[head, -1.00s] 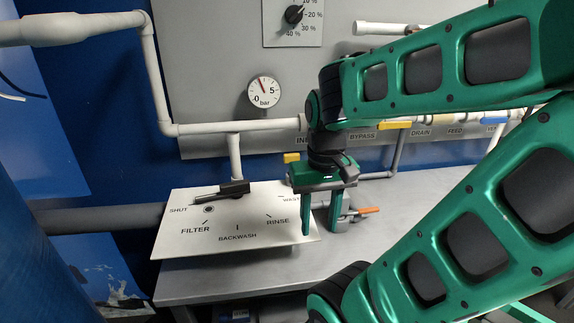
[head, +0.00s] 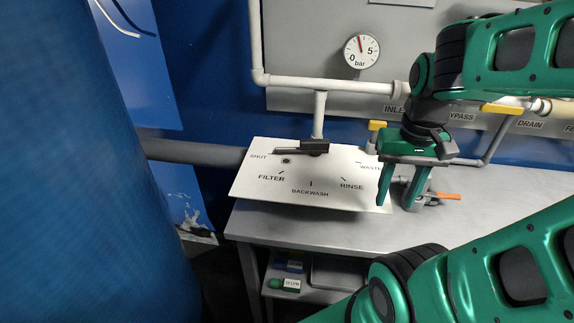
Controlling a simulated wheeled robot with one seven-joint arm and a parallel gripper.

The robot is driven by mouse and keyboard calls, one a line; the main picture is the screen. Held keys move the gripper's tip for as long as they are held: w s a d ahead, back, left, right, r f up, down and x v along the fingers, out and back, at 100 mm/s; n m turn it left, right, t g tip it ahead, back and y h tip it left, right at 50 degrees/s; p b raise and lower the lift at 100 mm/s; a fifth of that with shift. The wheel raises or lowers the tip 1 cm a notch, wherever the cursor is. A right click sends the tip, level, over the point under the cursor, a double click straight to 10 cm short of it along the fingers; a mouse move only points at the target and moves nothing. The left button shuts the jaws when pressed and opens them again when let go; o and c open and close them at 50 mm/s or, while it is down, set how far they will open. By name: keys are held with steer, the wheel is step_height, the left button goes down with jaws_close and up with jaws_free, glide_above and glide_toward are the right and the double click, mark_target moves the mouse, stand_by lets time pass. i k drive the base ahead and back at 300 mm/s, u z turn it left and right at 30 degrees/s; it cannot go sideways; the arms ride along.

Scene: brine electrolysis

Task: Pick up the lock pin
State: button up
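I cannot clearly make out a lock pin. A small dark round spot with a ring (head: 286,160), a pin head or a hole, sits on the white selector plate (head: 255,186) near SHUT. A black handle (head: 314,147) lies across the plate's back edge beside it. My gripper (head: 396,204) is to the right of these, at the plate's right end, fingers pointing down and apart. Nothing shows between the fingers. Behind and right of it is a grey fitting with an orange lever (head: 447,196), partly hidden by the fingers.
The plate is on a grey bench (head: 300,228) with bare room in front. White pipes (head: 340,85), yellow valve handles (head: 500,108) and a pressure gauge (head: 362,51) are behind. A large blue cylinder (head: 90,190) fills the left. A green item (head: 283,283) lies on the lower shelf.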

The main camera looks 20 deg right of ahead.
mark_target(374, 126)
steer(key=z, duration=0.4)
steer(key=k, duration=0.45)
steer(key=z, duration=0.35)
steer(key=i, duration=0.5)
